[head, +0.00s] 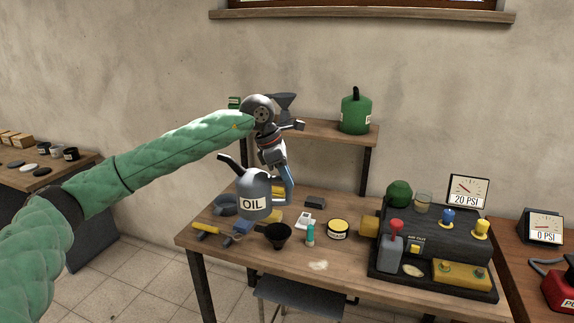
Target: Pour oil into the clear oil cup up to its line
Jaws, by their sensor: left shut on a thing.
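The oil can (255,191) is grey with a long spout pointing up to the left and a white label reading OIL. The can looks roughly upright and appears above the left part of the workbench. The clear oil cup (423,202) is a small see-through cup on top of the dark machine at the right of the bench, beside a dark green knob (399,193). Its line and any oil in it are too small to tell. My right gripper is not in view.
A black funnel (278,235), a yellow-topped tin (338,229), a teal tube (310,234) and a yellow-handled tool (208,229) lie on the workbench (345,273). The machine (430,245) has red, blue and yellow knobs. A gauge (468,191) stands behind it. A green can (356,112) is on the shelf.

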